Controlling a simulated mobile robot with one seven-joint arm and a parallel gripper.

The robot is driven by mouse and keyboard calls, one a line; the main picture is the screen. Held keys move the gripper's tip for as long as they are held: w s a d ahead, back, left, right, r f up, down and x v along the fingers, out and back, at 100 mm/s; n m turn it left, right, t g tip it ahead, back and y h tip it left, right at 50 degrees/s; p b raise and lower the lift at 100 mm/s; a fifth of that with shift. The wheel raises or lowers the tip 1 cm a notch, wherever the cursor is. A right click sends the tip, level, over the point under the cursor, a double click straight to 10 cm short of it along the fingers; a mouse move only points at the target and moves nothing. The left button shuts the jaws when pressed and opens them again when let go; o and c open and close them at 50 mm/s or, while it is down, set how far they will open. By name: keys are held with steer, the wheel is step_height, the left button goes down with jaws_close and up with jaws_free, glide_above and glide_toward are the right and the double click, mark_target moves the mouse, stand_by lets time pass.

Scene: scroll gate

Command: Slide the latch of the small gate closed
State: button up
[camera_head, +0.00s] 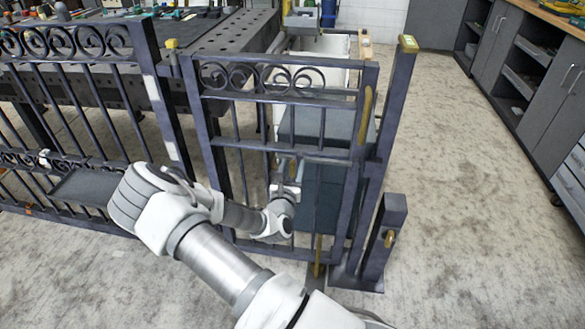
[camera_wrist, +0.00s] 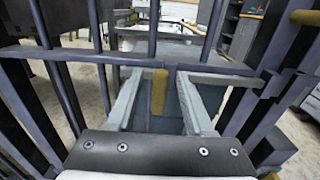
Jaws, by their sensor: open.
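The small gate (camera_head: 206,127), dark metal with scrollwork on top, stands upright between two posts. A horizontal bar (camera_head: 325,157) crosses it at mid-height; it also shows in the wrist view (camera_wrist: 225,68). A short brass piece (camera_wrist: 159,92), which looks like the latch's handle, hangs at this bar. My gripper (camera_head: 287,178) is at the near side of the gate, left of its right stile. In the wrist view my gripper (camera_wrist: 160,75) is open, with one finger on each side of the brass piece. I cannot tell whether either finger touches it. The latch's end is not clear.
A brass pull handle (camera_head: 366,115) is on the gate's right stile. The right post (camera_head: 395,100) has a brass cap, and a short post (camera_head: 383,235) stands in front of it. Fixed fence panels (camera_head: 90,85) are at left. The floor at right is clear.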

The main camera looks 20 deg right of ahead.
steer(key=shift+w+d, duration=0.2)
steer(key=shift+w, duration=0.05)
jaws_close()
stand_by(1.4)
